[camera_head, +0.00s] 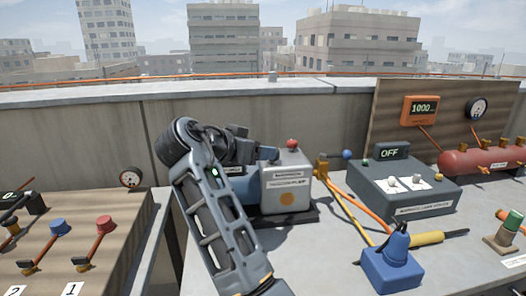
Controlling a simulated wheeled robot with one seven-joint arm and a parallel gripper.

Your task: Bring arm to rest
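My arm rises from the bottom centre to a bent joint at the upper left, then reaches away over the bench. Its far end, with my gripper (266,154), is small and dark in front of the vacuum pump (287,180). The pump is a grey box with a blue motor part and a red knob on top. My arm hides part of the blue section. I cannot tell whether the gripper touches the pump, or whether its fingers are open or shut.
Right of the pump stand a grey box marked OFF (405,185), a blue device (392,268), a yellow-handled tool (425,239) and orange hoses. A red cylinder (485,158) is at far right. A left panel (125,225) carries valves and a gauge. A parapet runs behind.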

